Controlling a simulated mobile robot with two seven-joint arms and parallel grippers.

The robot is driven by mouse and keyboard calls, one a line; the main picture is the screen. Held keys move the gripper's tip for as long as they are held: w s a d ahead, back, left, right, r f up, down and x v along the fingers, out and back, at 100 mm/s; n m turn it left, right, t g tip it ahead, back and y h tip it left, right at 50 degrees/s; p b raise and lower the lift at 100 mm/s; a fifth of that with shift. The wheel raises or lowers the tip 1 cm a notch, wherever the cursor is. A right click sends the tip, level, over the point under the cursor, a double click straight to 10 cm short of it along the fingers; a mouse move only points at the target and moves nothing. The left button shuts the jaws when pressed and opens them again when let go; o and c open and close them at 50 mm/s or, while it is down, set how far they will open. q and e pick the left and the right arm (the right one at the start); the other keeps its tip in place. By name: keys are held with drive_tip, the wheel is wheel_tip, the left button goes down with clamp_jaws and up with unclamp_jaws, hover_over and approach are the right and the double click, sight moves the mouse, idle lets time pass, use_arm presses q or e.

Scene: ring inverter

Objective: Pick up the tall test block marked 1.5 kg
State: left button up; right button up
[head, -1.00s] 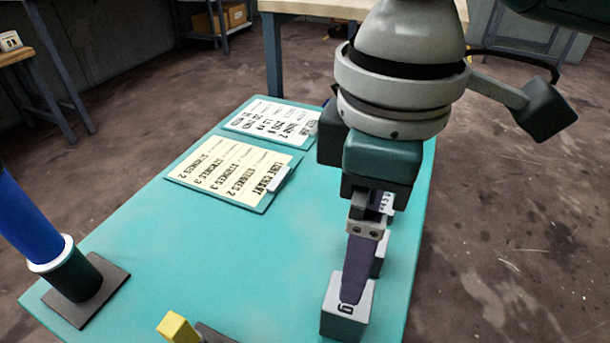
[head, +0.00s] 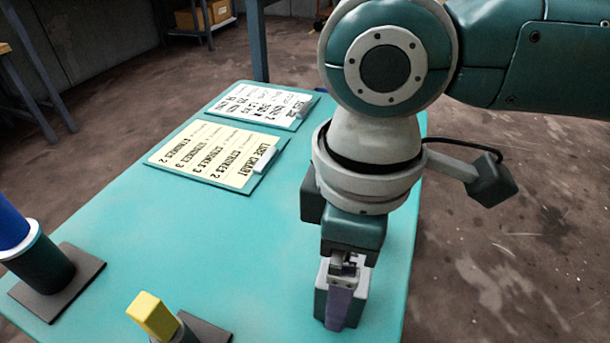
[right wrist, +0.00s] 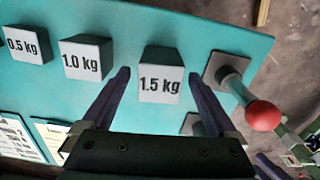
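The grey block marked 1.5 kg (right wrist: 160,85) stands upright on the turquoise table in the right wrist view. Its label faces that camera. My right gripper (right wrist: 158,74) is open, with one purple finger on each side of the block and a visible gap at both sides. In the head view the grey block (head: 361,303) is partly hidden behind the near finger of the right gripper (head: 340,300), so its label does not show. My left gripper is not in view.
Blocks marked 1.0 kg (right wrist: 86,58) and 0.5 kg (right wrist: 27,43) stand to the left in the wrist view. A red-knobbed lever (right wrist: 263,115) stands close right. The turquoise table (head: 240,235) also bears two sheets, a blue-topped post (head: 40,262) and a yellow-topped piece (head: 152,314).

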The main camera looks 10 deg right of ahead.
clamp_jaws()
idle(0.6)
drive_tip(key=shift+r, duration=0.15)
